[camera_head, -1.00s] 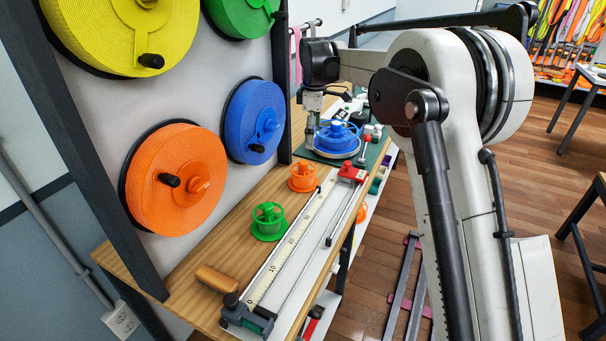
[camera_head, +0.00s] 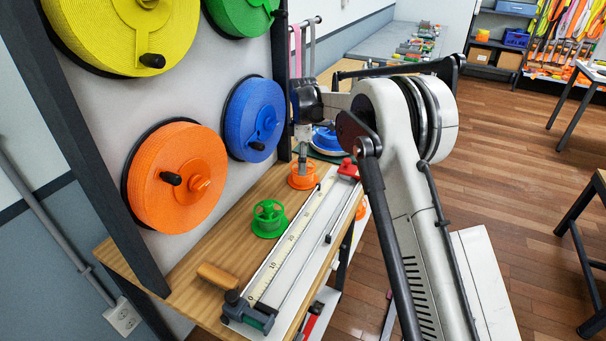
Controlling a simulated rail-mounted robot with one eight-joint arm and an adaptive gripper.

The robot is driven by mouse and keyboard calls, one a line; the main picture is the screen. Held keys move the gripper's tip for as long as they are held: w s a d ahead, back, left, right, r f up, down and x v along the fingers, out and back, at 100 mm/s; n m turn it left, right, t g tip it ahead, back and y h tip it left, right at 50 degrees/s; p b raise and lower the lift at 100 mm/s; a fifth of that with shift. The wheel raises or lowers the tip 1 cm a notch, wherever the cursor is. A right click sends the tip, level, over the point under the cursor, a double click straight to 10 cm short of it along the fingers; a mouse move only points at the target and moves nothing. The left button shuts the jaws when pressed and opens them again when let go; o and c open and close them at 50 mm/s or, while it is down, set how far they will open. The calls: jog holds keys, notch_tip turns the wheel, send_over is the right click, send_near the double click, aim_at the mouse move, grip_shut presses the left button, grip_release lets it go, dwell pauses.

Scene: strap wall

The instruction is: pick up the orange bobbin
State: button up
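The orange bobbin (camera_head: 302,182), a small flanged spool, stands upright on the wooden bench beside the ruler's far part. My gripper (camera_head: 303,170) points down right over it, its tip at the bobbin's top. The fingers are small and overlap the bobbin in the picture, so I cannot tell whether they touch it or are open or shut. The bobbin's upper middle is partly hidden by the gripper.
A green bobbin (camera_head: 269,219) stands nearer on the bench, left of the long measuring ruler (camera_head: 290,245). Large strap reels, including an orange one (camera_head: 178,200) and a blue one (camera_head: 254,112), hang on the panel at left.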

jog(key=shift+s+f, duration=0.15)
jog(key=shift+f, duration=1.2)
jog(key=shift+s+f, duration=0.15)
jog(key=shift+f, duration=1.15)
jog(key=c, duration=1.3)
jog(key=shift+o, duration=0.2)
